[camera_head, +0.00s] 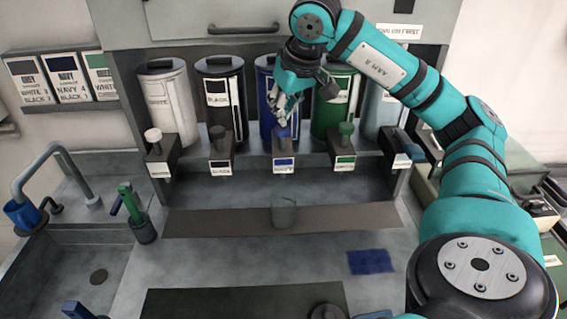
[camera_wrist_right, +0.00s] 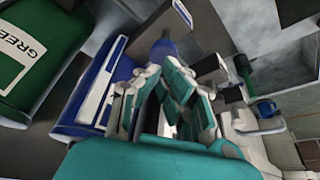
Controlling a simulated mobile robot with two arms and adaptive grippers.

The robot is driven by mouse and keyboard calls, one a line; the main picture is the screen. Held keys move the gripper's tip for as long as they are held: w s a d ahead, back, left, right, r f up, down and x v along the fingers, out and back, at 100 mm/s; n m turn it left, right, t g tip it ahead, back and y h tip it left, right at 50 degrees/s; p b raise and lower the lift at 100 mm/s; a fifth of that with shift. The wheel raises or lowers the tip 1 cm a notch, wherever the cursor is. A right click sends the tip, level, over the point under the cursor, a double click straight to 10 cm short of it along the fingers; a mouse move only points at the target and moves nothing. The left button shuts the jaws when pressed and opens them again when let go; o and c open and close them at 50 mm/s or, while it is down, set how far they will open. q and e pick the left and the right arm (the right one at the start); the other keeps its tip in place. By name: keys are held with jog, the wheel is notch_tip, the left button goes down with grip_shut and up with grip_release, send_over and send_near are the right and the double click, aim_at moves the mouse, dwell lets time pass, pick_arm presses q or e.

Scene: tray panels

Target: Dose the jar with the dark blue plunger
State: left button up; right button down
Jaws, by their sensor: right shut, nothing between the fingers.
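The dark blue plunger (camera_head: 283,133) tops the dispenser block below the blue canister (camera_head: 266,90), in the middle of the row. My right gripper (camera_head: 281,115) is shut and empty just above this plunger. In the right wrist view the closed fingers (camera_wrist_right: 158,75) point at the blue plunger (camera_wrist_right: 164,48); I cannot tell whether they touch it. The jar (camera_head: 284,212), clear and grey-looking, stands upright on the dark strip below the blue dispenser. Its contents are too faint to tell. My left gripper is not in view.
White (camera_head: 168,100), black (camera_head: 222,95) and green (camera_head: 336,105) canisters flank the blue one, each with its own plunger block. A blue cloth (camera_head: 371,262) lies front right. The dark strip beside the jar is clear.

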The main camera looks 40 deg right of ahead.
aim_at(284, 128)
jog(key=shift+f+b, duration=1.55)
jog(key=shift+f, duration=0.65)
jog(key=shift+a, duration=0.1)
jog(key=shift+r, duration=0.2)
jog(key=shift+r+p, duration=2.05)
jog(key=shift+p, duration=0.05)
jog(key=shift+f, duration=0.15)
